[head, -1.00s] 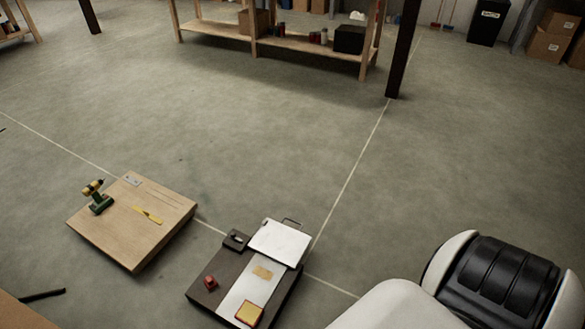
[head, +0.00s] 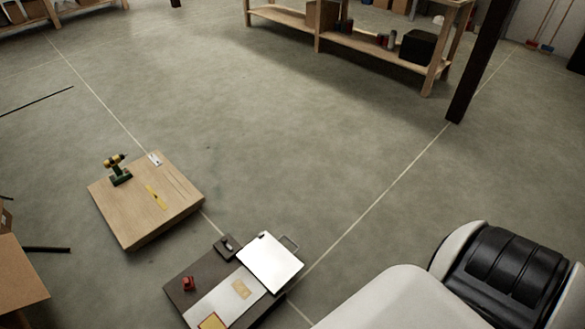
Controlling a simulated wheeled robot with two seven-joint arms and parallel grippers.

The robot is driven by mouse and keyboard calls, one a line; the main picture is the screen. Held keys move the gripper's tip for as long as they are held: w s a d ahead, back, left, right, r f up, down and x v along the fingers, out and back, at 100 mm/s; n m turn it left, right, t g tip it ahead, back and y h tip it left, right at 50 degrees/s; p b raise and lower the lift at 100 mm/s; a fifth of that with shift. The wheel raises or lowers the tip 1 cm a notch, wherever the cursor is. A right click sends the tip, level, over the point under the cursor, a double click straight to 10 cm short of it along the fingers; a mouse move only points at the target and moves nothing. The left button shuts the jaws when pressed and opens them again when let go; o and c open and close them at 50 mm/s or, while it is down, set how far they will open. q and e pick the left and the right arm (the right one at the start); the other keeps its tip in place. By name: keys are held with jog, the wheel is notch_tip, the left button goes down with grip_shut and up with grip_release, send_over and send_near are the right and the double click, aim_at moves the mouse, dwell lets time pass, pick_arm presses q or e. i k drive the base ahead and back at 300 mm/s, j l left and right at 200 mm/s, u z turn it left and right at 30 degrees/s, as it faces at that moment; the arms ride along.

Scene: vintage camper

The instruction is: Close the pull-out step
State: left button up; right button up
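No pull-out step and no camper that I can make out show in the head view. A white and black part of my own right arm (head: 490,275) fills the lower right corner. Neither gripper is in view, so I cannot see their fingers or anything in them.
A dark low block with a white board (head: 270,262) stands at the bottom centre. A wooden shelf (head: 360,45) and dark post (head: 478,75) are at the back. The middle floor is clear.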

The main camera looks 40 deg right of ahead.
aim_at(272, 263)
jog(key=l+u, duration=0.1)
jog(key=l, duration=0.35)
jog(key=k+l+u, duration=0.1)
jog(key=l, duration=0.4)
jog(key=l+u, duration=0.1)
jog(key=l, duration=0.35)
jog(key=k+l+u, duration=0.1)
jog(key=l, duration=0.35)
jog(key=k+l+u, duration=0.1)
jog(key=l, duration=0.35)
jog(key=k+l+u, duration=0.1)
jog(key=l, duration=0.35)
jog(key=k+l+u, duration=0.1)
jog(key=l, duration=0.3)
